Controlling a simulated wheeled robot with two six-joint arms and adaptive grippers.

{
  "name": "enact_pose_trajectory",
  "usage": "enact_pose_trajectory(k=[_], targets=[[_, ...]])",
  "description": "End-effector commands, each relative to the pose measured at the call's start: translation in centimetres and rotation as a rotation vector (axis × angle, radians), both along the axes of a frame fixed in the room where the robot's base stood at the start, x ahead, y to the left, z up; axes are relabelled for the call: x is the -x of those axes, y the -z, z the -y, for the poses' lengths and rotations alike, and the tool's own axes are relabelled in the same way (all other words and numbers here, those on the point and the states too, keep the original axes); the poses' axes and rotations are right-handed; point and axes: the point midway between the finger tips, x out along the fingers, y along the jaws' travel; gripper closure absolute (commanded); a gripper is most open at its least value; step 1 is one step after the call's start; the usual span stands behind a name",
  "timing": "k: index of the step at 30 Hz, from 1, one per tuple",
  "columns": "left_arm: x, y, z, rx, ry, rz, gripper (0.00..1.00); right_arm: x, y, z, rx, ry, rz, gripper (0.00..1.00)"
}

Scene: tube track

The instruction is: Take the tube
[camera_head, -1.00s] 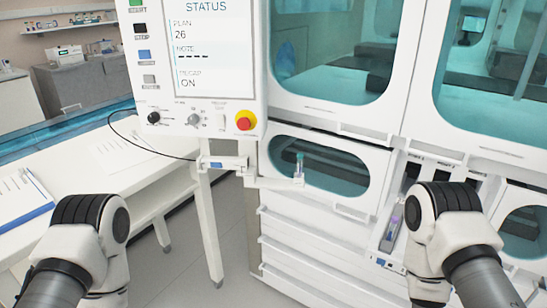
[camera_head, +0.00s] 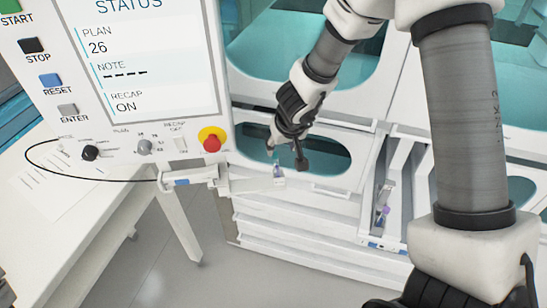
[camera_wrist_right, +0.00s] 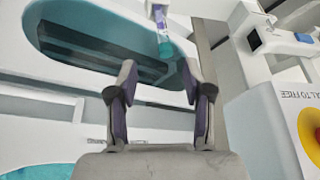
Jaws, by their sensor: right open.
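My right gripper (camera_head: 286,156) is open around or just in front of this tube in the head view; the depth gap is hard to judge. In the right wrist view the tube (camera_wrist_right: 163,36) lies just beyond the gap between the open fingertips (camera_wrist_right: 158,74), apart from them. Another tube with a purple part (camera_head: 384,212) lies in a narrow channel at the right. My left gripper is not in view.
The control panel (camera_head: 145,75) with a red and yellow stop button (camera_head: 212,140) hangs left of the bracket. Behind the gripper is a white cabinet with a teal window (camera_head: 325,155). A white table (camera_head: 85,225) stands at the left, with floor between.

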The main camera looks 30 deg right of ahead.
Motion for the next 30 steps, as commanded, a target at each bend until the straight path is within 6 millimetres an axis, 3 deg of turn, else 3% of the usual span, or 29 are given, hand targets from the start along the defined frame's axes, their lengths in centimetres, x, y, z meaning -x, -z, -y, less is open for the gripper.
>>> enact_pose_trajectory(k=[1,12,19,24,30], targets=[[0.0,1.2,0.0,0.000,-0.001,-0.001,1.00,-0.2,1.6,0.1,0.000,-0.001,-0.004,0.50],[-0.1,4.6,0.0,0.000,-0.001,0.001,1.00,-1.5,6.9,1.2,0.002,-0.001,-0.006,0.50],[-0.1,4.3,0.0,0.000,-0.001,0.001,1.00,-1.7,6.9,1.2,0.002,-0.001,-0.004,0.50],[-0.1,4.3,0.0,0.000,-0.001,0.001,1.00,-1.7,6.9,1.2,0.001,-0.001,-0.005,0.99],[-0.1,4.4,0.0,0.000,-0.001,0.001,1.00,-1.7,6.9,1.2,0.001,-0.001,-0.005,0.99]])
